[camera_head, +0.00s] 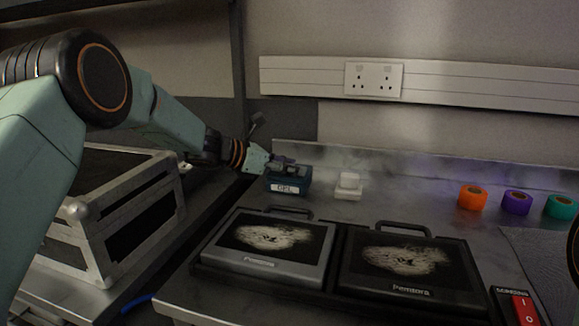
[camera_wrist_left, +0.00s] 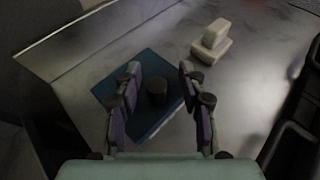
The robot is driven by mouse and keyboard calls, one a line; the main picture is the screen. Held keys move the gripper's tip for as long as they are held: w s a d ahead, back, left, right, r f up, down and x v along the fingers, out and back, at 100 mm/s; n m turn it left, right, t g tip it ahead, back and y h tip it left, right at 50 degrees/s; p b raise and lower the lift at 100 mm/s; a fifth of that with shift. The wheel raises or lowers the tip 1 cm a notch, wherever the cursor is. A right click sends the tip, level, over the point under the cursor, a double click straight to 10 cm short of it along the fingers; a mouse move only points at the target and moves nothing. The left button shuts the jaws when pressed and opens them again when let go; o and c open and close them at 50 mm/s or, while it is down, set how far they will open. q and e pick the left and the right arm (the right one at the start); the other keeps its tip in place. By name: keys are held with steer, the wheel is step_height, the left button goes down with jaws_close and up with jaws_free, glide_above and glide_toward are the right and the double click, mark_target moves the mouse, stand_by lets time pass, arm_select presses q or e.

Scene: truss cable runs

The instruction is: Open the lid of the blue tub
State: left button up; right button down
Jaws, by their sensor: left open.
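The blue tub (camera_head: 289,185) carries a "GEL" label and stands on the metal bench near the back, with its lid closed. In the left wrist view the blue lid (camera_wrist_left: 152,121) is seen from above, with a dark round knob (camera_wrist_left: 157,91) on it. My left gripper (camera_head: 285,163) is over the tub. In the left wrist view its two open fingers (camera_wrist_left: 158,76) stand on either side of the knob, apart from it. The fingers hide part of the lid. I do not see my right gripper.
A small white block (camera_head: 348,186) stands just right of the tub. Two dark cases (camera_head: 262,262) with handles lie in front. Orange (camera_head: 472,197), purple (camera_head: 517,203) and green (camera_head: 561,206) rolls stand at the right. A red switch (camera_head: 525,309) is at the front right. A metal-edged crate (camera_head: 118,215) is at left.

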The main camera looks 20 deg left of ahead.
arm_select(q)
steer(key=shift+a, duration=0.45)
steer(key=shift+c, duration=1.3)
steer(key=shift+s, duration=0.1)
steer(key=shift+c, duration=0.9)
steer(key=shift+d, duration=0.25)
steer(key=shift+c, duration=1.4)
steer(key=shift+a, duration=0.1)
jaws_close()
